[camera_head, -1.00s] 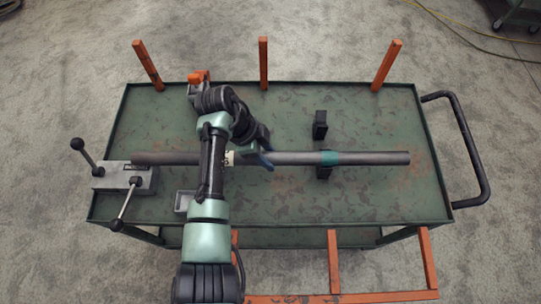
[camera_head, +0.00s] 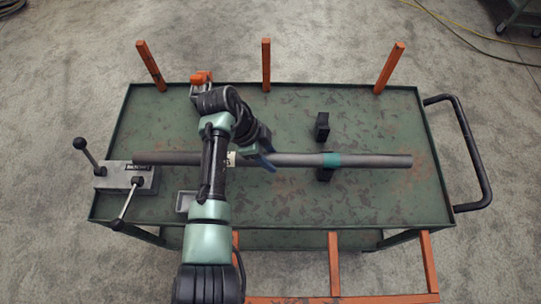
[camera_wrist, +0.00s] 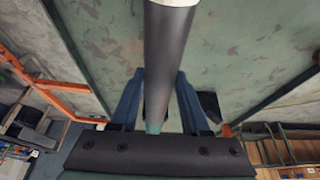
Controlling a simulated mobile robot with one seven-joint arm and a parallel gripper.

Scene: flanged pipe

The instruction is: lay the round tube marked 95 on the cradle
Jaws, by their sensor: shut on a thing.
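A long dark grey round tube (camera_head: 385,161) runs left to right across the cart, with a pale label left of my gripper and a teal band toward its right. The number is not legible. My gripper (camera_head: 266,161) is shut around the tube's middle; in the wrist view, the tube (camera_wrist: 167,55) passes between my blue fingers (camera_wrist: 160,100). A black block (camera_head: 322,124) stands behind the tube, and another black part (camera_head: 324,175) shows under it near the teal band. These look like the cradle. I cannot tell whether the tube touches them.
A grey clamp block (camera_head: 126,177) with black-knobbed levers stands at the left, by the tube's left end. A small grey tray (camera_head: 184,201) lies near my arm. Orange posts (camera_head: 151,66) stand along the back edge. The green cart top (camera_head: 390,200) is clear at the right.

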